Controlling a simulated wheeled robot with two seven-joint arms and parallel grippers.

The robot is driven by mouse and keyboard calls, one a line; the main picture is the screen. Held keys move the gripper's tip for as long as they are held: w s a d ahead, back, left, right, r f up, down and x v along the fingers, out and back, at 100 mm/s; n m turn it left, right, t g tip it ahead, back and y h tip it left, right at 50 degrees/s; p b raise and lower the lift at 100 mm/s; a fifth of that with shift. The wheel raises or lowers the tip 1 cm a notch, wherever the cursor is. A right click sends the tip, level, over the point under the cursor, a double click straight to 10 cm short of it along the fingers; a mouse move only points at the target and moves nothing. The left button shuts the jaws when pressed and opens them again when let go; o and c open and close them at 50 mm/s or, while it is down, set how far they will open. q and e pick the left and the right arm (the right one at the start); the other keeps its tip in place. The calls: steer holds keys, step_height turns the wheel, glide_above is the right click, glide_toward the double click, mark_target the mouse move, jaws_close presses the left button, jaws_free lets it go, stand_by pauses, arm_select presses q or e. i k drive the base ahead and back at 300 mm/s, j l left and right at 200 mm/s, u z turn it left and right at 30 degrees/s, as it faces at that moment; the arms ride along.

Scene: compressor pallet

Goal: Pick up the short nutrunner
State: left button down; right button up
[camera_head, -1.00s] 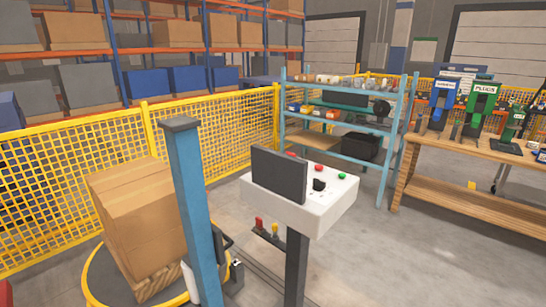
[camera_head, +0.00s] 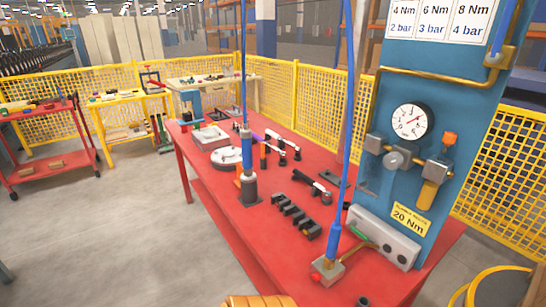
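Several tools are on the red workbench (camera_head: 215,210). A second slim blue upright tool (camera_head: 334,235), also on a blue hose, ends at a small grey block on the bench's near side. A dark tool with a light end (camera_head: 313,186) lies between them, and another dark tool (camera_head: 283,143) lies farther back. I cannot tell which is the short nutrunner.
A blue panel (camera_head: 455,95) with a pressure gauge (camera_head: 409,121) rises at the bench's right. A black notched rack (camera_head: 295,216) lies on the bench. A red cart (camera_head: 45,140) and yellow table (camera_head: 125,122) stand left. The grey floor at the left front is clear.

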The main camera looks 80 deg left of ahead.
mark_target(248, 176)
steer(key=u, duration=2.75)
